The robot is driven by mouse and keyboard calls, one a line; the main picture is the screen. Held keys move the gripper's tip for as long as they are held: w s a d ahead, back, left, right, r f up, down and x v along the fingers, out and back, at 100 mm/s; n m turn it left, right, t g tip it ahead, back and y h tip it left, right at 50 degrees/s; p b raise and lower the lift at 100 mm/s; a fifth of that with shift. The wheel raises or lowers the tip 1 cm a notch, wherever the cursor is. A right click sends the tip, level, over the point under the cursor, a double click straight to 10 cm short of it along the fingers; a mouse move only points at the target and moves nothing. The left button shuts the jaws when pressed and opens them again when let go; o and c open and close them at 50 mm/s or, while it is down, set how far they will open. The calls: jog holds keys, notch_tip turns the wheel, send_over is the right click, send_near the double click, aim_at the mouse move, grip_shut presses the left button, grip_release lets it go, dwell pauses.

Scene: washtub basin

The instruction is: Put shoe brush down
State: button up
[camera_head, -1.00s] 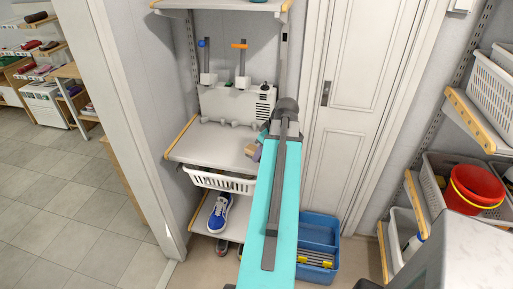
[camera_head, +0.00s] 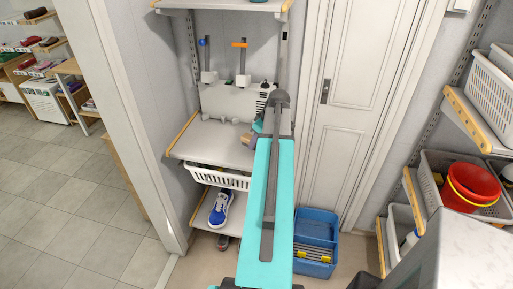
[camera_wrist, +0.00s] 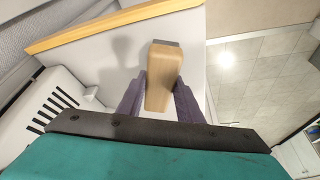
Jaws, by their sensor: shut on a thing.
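My gripper (camera_wrist: 160,88) is shut on the shoe brush (camera_wrist: 163,75), a pale wooden block with a dark grey end, held between two purple-grey fingers. In the head view the brush (camera_head: 247,140) shows as a small piece at the end of my arm, above the right part of the white middle shelf (camera_head: 200,145). My own arm hides most of my gripper there. In the wrist view the shelf (camera_wrist: 97,62) lies behind the brush, with a shadow beside it. I cannot tell whether the brush touches the shelf.
A white box-like appliance (camera_head: 228,101) with two uprights stands at the back of the shelf. Below hang a white basket (camera_head: 218,178) and a shelf with a blue shoe (camera_head: 221,207). A blue crate (camera_head: 316,232) stands right of it. The shelf's left part is clear.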

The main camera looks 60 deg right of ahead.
jog(key=shift+f+p, duration=0.9)
jog(key=shift+f, duration=0.85)
jog(key=shift+f, duration=0.15)
jog(key=o, duration=1)
jog(key=shift+r, duration=0.2)
jog(key=shift+b+v, duration=1.6)
jog(key=shift+v, duration=4.4)
